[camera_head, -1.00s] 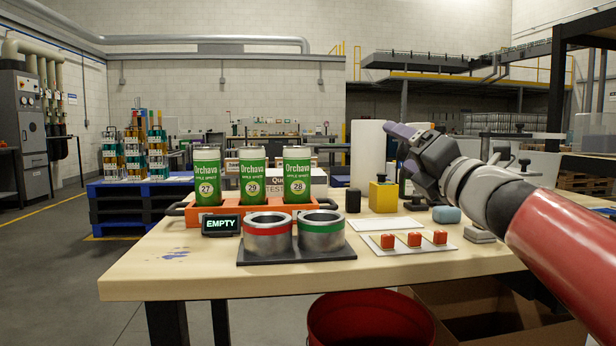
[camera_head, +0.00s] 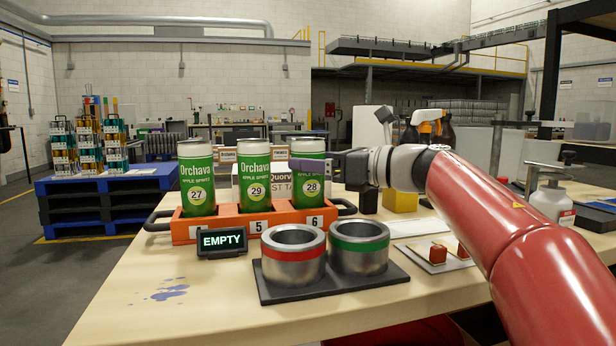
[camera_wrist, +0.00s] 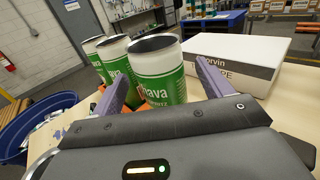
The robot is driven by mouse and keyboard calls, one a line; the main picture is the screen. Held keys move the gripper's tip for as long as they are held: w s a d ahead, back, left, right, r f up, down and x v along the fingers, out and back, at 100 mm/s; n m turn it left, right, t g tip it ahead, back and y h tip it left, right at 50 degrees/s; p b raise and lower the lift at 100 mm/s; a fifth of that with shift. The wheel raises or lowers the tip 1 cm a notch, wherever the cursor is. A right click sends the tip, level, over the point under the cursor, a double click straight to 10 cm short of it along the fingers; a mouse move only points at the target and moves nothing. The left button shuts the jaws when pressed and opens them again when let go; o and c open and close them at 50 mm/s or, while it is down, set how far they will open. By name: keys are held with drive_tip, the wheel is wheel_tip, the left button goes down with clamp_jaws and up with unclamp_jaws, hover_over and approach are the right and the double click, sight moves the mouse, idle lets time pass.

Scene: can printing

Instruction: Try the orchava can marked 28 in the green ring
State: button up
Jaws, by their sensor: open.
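The green and white Orchava can marked 28 (camera_head: 311,183) stands upright at the right end of the orange carrier (camera_head: 187,229). Cans marked 27 (camera_head: 197,180) and 29 (camera_head: 254,178) stand to its left. My gripper (camera_head: 310,164) is at can 28, its finger across the can's upper part in the head view. In the wrist view my open fingers (camera_wrist: 164,84) stand on either side of the nearest can (camera_wrist: 158,72); contact is unclear. The green-ringed metal cup (camera_head: 359,247) and red-ringed cup (camera_head: 293,256) are on a dark base plate (camera_head: 332,287), both empty-looking.
A small display (camera_head: 222,241) reads EMPTY left of the cups. A white box (camera_wrist: 245,58) is behind the cans. A yellow block (camera_head: 401,202), a pad with red blocks (camera_head: 437,252) and spray bottles (camera_head: 428,127) are at right.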

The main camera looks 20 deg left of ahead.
drive_tip(key=shift+x, duration=1.05)
drive_tip(key=c, duration=1.1)
drive_tip(key=shift+o, duration=0.2)
